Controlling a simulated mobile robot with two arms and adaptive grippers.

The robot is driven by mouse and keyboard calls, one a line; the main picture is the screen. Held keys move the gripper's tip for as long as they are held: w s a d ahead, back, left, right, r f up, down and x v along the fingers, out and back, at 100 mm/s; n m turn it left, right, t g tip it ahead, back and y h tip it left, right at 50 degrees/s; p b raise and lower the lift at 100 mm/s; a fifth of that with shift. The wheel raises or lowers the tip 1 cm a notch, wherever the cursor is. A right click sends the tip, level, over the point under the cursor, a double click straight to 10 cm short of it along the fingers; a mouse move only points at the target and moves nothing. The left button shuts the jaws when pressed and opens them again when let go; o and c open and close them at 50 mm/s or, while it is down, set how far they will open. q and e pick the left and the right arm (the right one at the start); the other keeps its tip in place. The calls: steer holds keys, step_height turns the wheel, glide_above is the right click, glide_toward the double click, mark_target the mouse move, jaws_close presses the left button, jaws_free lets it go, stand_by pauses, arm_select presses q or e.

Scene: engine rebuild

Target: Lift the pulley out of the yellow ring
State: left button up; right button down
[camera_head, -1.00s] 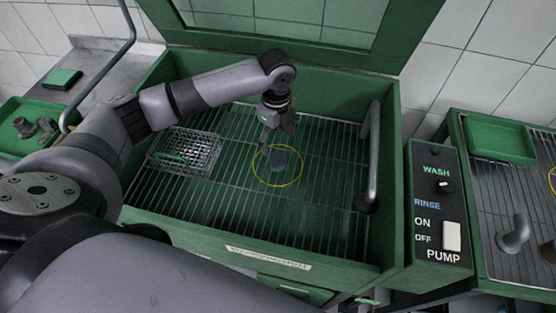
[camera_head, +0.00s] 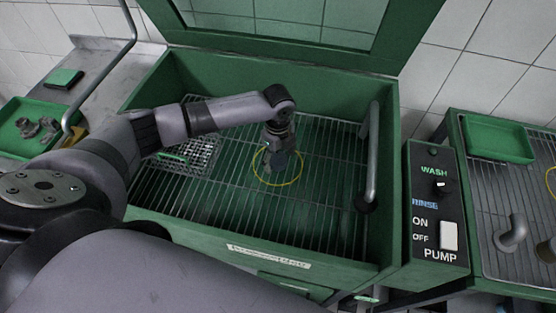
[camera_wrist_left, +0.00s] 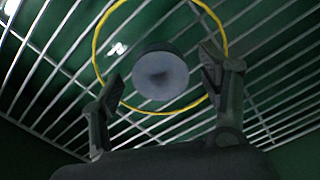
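The pulley (camera_wrist_left: 160,76) is a grey round piece with a darker rim, inside the yellow ring (camera_wrist_left: 97,52) on the wire rack in the left wrist view. In the head view the yellow ring (camera_head: 277,185) lies on the rack of the green wash tank, and the pulley (camera_head: 281,163) shows only in part under my gripper. My left gripper (camera_head: 275,163) points down over the ring. In the left wrist view its two fingers (camera_wrist_left: 163,78) are apart, one on each side of the pulley, with gaps visible. My right gripper is not in view.
A wire basket (camera_head: 205,152) with a green item stands on the rack at the left. A grey pipe handle (camera_head: 373,160) rises at the tank's right side, beside the pump control box (camera_head: 436,205). The green tank front wall (camera_head: 330,262) bounds the near side. The rack's right half is clear.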

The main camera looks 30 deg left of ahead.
arm_select(q)
steer(key=shift+r, duration=0.1)
steer(key=c, duration=1.6)
